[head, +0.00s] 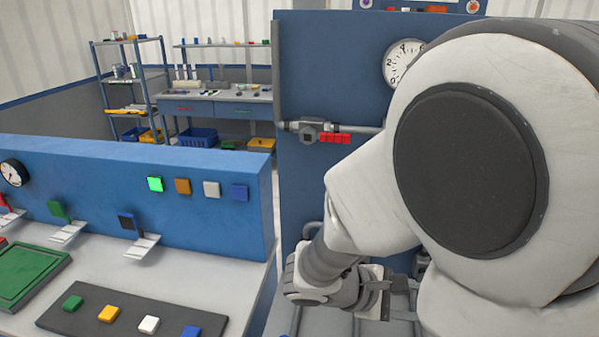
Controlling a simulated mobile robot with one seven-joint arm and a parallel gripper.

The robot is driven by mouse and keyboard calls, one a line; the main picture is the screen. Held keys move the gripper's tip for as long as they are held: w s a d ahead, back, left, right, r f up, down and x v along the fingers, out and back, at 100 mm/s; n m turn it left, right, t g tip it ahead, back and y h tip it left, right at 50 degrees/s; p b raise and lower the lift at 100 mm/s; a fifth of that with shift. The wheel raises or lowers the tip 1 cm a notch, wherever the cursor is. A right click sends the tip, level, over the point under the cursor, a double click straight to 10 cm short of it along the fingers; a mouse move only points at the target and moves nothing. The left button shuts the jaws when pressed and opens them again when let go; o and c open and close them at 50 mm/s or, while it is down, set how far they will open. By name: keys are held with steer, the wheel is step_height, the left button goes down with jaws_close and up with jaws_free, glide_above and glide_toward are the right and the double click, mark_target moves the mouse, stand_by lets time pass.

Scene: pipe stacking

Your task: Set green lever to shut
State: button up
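A green piece (57,210) stands at the left on the front of the blue panel, just above a light metal bracket (68,232). It may be the green lever; I cannot tell its setting. A lit green square (155,184) sits higher on the same panel. My gripper (378,298) is low in the middle right, below my large white arm link, well to the right of the green piece and apart from it. Its fingertips are partly hidden, so I cannot tell whether it is open or shut.
The blue panel (110,160) stands on a light bench with colored blocks on a dark strip (130,322) and a green tray (28,270). A tall blue wall (300,200) carries a pipe with a red handle (333,137) and a gauge (402,62). My arm hides the right side.

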steer(key=w+a+f+n+t+y+p, duration=0.1)
steer(key=w+a+f+n+t+y, duration=0.4)
steer(key=a+n+t, duration=0.45)
steer(key=w+a+f+n+t+y, duration=0.3)
steer(key=w+a+f+n+t, duration=0.25)
steer(key=a+n, duration=0.65)
steer(key=w+d, duration=0.1)
steer(key=w, duration=0.4)
steer(key=w+d+p, duration=0.1)
steer(key=w, duration=0.5)
steer(key=w+d, duration=0.1)
steer(key=w, duration=0.5)
steer(key=shift+w+d+r, duration=0.15)
steer(key=shift+w+r, duration=0.05)
steer(key=shift+r, duration=0.15)
jaws_close()
